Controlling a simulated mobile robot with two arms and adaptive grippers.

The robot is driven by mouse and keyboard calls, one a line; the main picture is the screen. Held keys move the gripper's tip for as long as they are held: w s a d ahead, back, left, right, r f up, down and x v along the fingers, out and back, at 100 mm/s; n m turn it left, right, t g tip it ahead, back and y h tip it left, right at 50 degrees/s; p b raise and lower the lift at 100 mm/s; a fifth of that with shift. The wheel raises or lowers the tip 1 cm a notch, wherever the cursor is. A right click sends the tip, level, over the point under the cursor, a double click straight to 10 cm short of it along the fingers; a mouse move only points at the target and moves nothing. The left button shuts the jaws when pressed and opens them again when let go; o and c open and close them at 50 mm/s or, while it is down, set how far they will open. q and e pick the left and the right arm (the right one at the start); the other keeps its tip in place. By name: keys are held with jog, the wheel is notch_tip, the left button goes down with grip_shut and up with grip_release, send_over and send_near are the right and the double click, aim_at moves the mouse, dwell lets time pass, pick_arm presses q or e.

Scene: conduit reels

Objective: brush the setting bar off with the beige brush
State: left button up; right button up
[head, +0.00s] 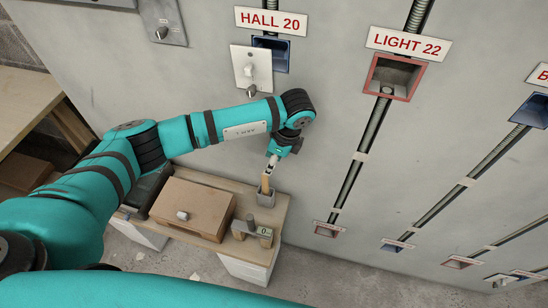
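My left gripper (269,169) comes in over the small cabinet top and points down at a beige upright piece (266,184), which looks like the handle of the beige brush. This piece stands in a small grey holder (266,198). The fingertips are at or just above its top; they are too small to tell whether they are apart or closed on it. The brush's bristles are hidden. I cannot make out for sure which thing is the setting bar. My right gripper is not in view.
A brown box (193,208) and a small device with a display (264,232) stand on the cabinet (277,240). Behind is a grey wall (320,130) with conduits, a red-framed box (394,77) under LIGHT 22, a blue box (273,55) under HALL 20 and a switch plate (250,68).

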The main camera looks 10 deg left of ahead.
pick_arm(q)
jog(key=b+x, duration=0.4)
jog(key=x, duration=0.3)
jog(key=shift+w, duration=0.1)
grip_shut()
jog(key=shift+a+p+v, duration=0.25)
jog(key=shift+p+v, duration=0.5)
jog(key=shift+v, duration=0.3)
dwell(0.7)
jog(key=shift+a+r+p+v, duration=0.1)
jog(key=shift+a+p+v, duration=0.2)
jog(key=shift+p+v, duration=0.7)
jog(key=shift+a+r+p+v, duration=0.1)
jog(key=shift+a+p+v, duration=0.15)
jog(key=shift+p+v, duration=0.75)
jog(key=shift+a+p+v, duration=0.3)
jog(key=shift+p+v, duration=0.25)
jog(key=shift+v, duration=0.85)
